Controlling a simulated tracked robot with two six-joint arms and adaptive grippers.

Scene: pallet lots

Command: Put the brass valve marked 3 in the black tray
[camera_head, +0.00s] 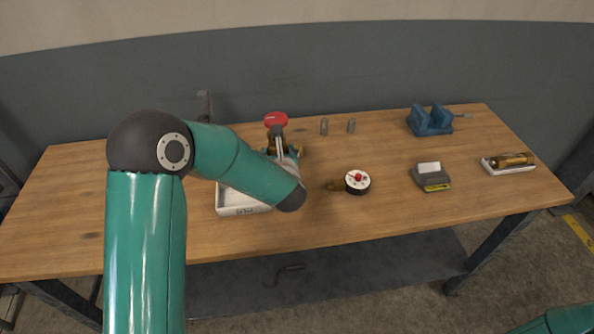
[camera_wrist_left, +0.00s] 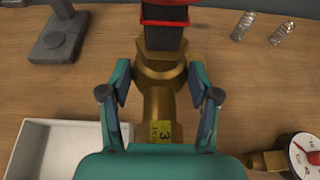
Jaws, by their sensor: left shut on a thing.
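A brass valve (camera_wrist_left: 160,105) with a yellow label reading 3 stands between my left fingers, with a red handle (camera_head: 276,118) on its far end. My left gripper (camera_wrist_left: 159,78) is shut on this valve; in the head view my arm hides most of the grip. I cannot tell whether the valve is lifted clear of the table. A white-walled tray (camera_head: 240,210) sits just left of and nearer than the valve, partly behind my arm; it also shows in the left wrist view (camera_wrist_left: 62,125). No black tray is visible. My right gripper is out of view.
The left table end is clear.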

